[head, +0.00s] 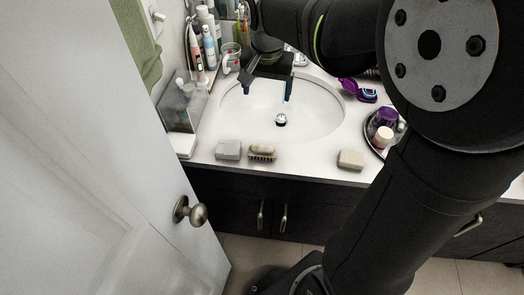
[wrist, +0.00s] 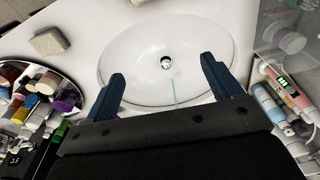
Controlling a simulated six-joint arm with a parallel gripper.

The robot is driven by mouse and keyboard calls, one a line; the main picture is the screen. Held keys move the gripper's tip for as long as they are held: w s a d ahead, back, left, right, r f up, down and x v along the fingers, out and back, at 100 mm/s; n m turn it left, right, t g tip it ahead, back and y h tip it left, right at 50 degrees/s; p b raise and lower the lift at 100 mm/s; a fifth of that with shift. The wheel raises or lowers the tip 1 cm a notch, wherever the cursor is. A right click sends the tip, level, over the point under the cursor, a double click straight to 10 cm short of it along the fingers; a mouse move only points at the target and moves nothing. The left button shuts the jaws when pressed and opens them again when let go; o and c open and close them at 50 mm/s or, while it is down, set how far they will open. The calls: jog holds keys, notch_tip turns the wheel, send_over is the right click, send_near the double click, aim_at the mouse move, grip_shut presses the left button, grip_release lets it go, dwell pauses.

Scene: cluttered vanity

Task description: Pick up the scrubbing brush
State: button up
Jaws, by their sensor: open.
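The scrubbing brush (head: 262,152), with a pale top and brown bristles beneath, lies on the front edge of the white counter in the head view. It is just in front of the sink. The brush does not show in the wrist view. My gripper (head: 267,91) hangs over the back part of the sink, well behind and above the brush. In the wrist view my gripper (wrist: 163,67) has its two blue fingers spread apart over the basin, with nothing between them.
A grey block (head: 228,149) sits close left of the brush. A beige block (head: 351,160) lies farther right, also in the wrist view (wrist: 50,41). A round tray (head: 372,142) of bottles is at right. Toothbrushes and bottles crowd the back left. The sink (head: 313,110) is empty.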

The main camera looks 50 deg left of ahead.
jog(key=s+d+n+h, duration=0.1)
jog(key=s+d, duration=0.3)
send_over(262, 146)
jog(key=shift+g, duration=0.4)
jog(key=f, duration=1)
jog(key=shift+w+f, duration=0.2)
jog(key=shift+f, duration=0.2)
jog(key=shift+s+d+f, duration=0.1)
jog(key=shift+s+f, duration=0.05)
jog(key=shift+f, duration=1.4)
jog(key=shift+s+f, duration=0.1)
jog(key=shift+f, duration=1.4)
jog(key=c, duration=0.8)
jog(key=shift+o, duration=0.2)
jog(key=shift+r, duration=0.1)
